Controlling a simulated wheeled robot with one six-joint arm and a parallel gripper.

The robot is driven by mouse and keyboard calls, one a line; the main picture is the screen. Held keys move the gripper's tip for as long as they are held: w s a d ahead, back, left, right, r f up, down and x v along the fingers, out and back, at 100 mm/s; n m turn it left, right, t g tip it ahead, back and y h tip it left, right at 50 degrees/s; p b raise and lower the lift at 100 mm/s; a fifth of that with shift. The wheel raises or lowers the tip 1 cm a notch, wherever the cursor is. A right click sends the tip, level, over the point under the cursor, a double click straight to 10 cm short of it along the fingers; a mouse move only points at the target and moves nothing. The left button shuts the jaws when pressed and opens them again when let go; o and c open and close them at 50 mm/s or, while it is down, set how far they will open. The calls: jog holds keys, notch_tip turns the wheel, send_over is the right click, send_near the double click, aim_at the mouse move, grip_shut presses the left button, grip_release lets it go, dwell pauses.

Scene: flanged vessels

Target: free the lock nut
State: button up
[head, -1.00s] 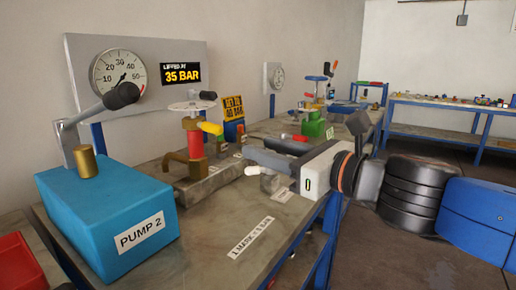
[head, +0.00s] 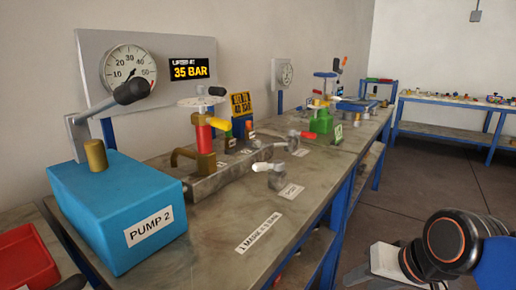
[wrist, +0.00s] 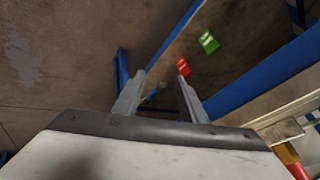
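In the head view a valve with a red body (head: 205,138) and brass base stands on a grey block on the bench. A pale handwheel (head: 201,102) with a black knob tops it. A yellow-ended handle (head: 221,124) sticks out to the right below the wheel. I cannot make out the lock nut as a separate part. My gripper is low at the right in the head view, off the bench, its fingers not clear there. In the wrist view my gripper (wrist: 161,77) has its fingers apart with nothing between them, pointing toward the floor and bench legs.
A blue PUMP 2 box (head: 120,215) with a black-knobbed lever stands at the left. The gauge (head: 129,70) sits beside a "35 BAR" display (head: 189,69). A white-handled fitting (head: 270,172) stands right of the valve. Floor (head: 405,205) right of the bench is open.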

jog(key=s+d+f+n+g+h, duration=0.1)
jog(key=s+d+f+n+h, duration=0.1)
jog(key=d, duration=0.4)
jog(key=shift+s+f+h, duration=0.3)
jog(key=shift+f, duration=0.05)
